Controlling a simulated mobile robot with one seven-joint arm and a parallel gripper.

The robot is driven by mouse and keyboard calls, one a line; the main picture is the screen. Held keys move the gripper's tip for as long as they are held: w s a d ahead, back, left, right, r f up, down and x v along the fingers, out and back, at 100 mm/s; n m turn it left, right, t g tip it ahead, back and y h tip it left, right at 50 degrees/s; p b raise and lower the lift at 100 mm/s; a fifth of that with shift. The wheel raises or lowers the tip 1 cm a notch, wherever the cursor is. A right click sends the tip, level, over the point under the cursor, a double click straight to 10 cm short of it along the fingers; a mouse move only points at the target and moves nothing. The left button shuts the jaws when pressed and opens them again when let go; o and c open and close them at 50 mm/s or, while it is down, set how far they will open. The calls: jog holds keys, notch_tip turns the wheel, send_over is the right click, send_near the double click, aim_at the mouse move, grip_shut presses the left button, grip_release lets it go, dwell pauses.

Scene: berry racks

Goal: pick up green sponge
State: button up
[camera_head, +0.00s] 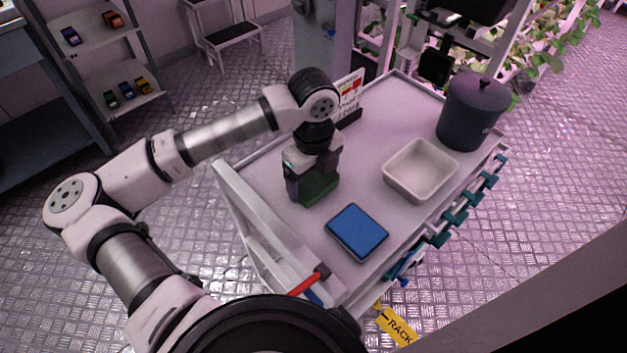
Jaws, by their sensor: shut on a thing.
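The green sponge (317,191) is on the white cart top, left of the middle, directly under my gripper (314,185). My gripper points down and is shut on the sponge, with its dark fingers around it. The gripper body hides the sponge's upper part. I cannot tell whether the sponge touches the cart top or is slightly above it.
On the cart (380,110), a blue sponge-like block (357,231) lies in front to the right. A cream bin (420,170) and a dark lidded pot (470,112) stand farther right. A sign (349,90) stands behind my gripper. The far-middle cart top is clear.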

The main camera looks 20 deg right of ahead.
aim_at(314, 179)
notch_tip(314, 179, up, 19)
jog(key=b, duration=0.2)
jog(key=shift+f, duration=0.2)
